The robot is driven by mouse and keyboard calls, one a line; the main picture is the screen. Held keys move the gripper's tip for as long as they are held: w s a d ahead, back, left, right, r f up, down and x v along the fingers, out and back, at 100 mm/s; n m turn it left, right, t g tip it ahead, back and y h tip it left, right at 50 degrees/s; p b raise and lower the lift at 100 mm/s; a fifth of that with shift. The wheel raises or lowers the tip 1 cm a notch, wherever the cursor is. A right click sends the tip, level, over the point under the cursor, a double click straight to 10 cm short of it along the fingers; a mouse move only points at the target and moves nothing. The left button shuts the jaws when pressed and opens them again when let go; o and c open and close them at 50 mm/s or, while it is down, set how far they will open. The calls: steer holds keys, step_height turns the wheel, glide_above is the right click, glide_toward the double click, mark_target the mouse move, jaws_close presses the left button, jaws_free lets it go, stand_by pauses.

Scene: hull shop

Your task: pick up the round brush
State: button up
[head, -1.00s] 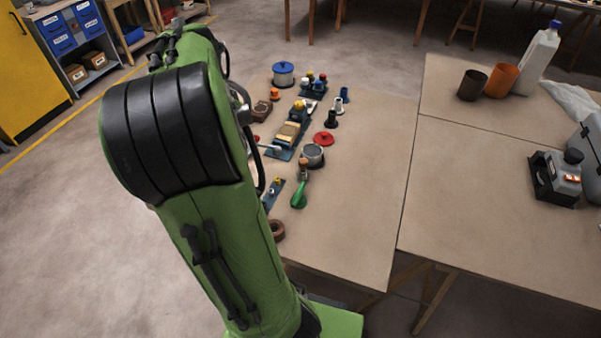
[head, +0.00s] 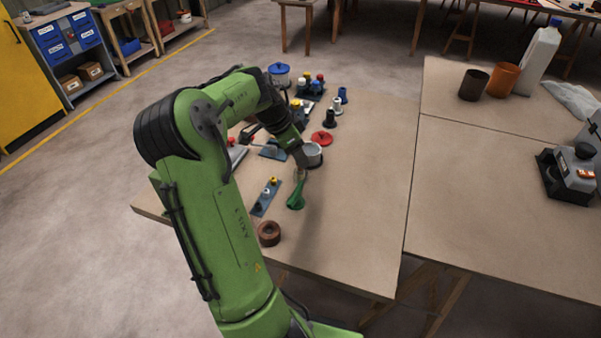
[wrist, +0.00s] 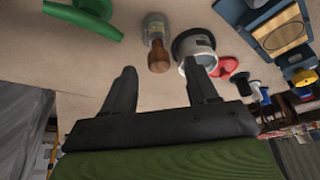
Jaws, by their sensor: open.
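What looks like the round brush (wrist: 157,45), with a brown wooden handle end and a pale grey body, is on the table. In the wrist view its brown end is just beyond my fingertips, sideways between them. My gripper (wrist: 160,72) is open and empty, with both dark fingers apart. In the head view my gripper (head: 303,163) is low over the table beside the grey pot, and the brush (head: 299,175) shows only as a small brown bit, mostly hidden.
A green object (head: 296,197) lies close to the brush. A grey pot (head: 312,155) stands beside my gripper, with a red lid (head: 322,137) behind it. A brown ring (head: 269,233) and a blue tray (head: 265,197) are nearer.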

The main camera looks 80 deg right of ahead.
steer(key=x, duration=0.3)
steer(key=shift+f+b, duration=0.2)
steer(key=shift+b, duration=0.2)
steer(key=shift+r, duration=0.1)
steer(key=shift+c, duration=0.3)
jaws_close()
steer(key=shift+r, duration=0.1)
